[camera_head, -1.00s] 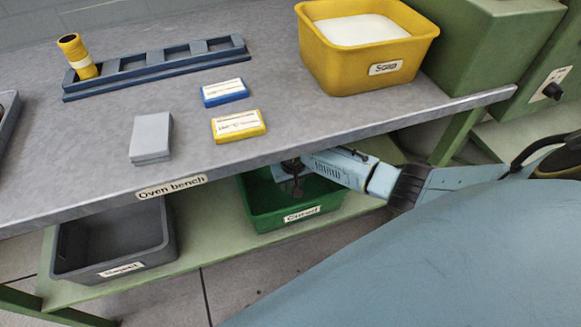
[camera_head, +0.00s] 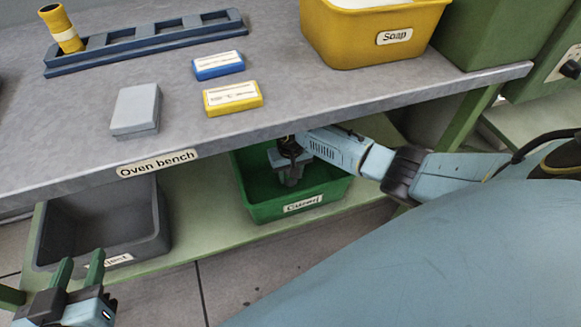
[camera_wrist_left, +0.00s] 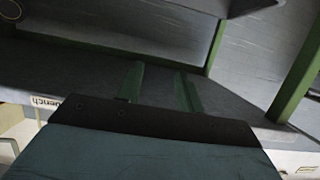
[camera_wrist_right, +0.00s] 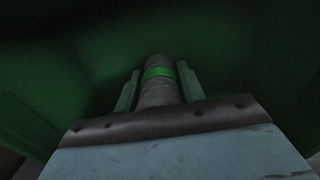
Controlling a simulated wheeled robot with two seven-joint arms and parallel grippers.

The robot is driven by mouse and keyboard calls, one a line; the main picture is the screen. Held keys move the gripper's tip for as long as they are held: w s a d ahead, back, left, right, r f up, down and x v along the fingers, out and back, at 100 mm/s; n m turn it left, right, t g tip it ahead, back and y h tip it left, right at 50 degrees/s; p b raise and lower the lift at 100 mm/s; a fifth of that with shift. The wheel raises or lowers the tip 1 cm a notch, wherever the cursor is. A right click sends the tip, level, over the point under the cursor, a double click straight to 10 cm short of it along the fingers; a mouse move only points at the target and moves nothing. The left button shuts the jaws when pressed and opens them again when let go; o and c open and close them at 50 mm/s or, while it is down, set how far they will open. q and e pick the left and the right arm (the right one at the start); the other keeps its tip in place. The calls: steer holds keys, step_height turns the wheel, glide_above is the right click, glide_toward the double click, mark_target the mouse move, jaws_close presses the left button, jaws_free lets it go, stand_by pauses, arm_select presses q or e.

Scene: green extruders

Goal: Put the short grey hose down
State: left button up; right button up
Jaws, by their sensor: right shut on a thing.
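The short grey hose (camera_wrist_right: 158,91) is dark grey with a bright green band. In the right wrist view it lies between the two fingers of my right gripper (camera_wrist_right: 155,88), which is shut on it. In the head view my right gripper (camera_head: 290,180) reaches down into the green bin labelled Cured (camera_head: 262,209), under the bench. The hose is hard to make out there, and I cannot tell whether it touches the bin floor. My left gripper (camera_head: 80,268) is at the lower left, empty, its green fingers apart; they also show in the left wrist view (camera_wrist_left: 160,82).
A grey reject bin (camera_head: 160,215) stands left of the green bin on the lower shelf (camera_head: 190,250). The bench edge labelled Oven bench (camera_head: 157,164) overhangs both.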

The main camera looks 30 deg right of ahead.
arm_select(q)
steer(key=shift+r, duration=0.15)
steer(key=shift+w+d+r+t, duration=0.15)
steer(key=shift+w+r+t, duration=0.05)
steer(key=shift+r+t, duration=0.1)
arm_select(e)
steer(key=shift+f, duration=0.55)
arm_select(q)
steer(key=shift+r, duration=0.1)
arm_select(e)
steer(key=shift+f, duration=0.1)
steer(key=o, duration=1.1)
steer(key=shift+r, duration=0.6)
step_height(320, 180, up, 3)
steer(key=shift+p, duration=0.95)
arm_select(q)
steer(key=s+a+f+g+y+p, duration=0.2)
steer(key=s+a+f+g, duration=0.4)
steer(key=s+f+g, duration=0.5)
steer(key=shift+s+a+f+n+y+p, duration=0.25)
steer(key=shift+s+f+n+y, duration=0.3)
steer(key=shift+s, duration=0.3)
arm_select(e)
step_height(320, 180, up, 5)
steer(key=shift+f, duration=0.2)
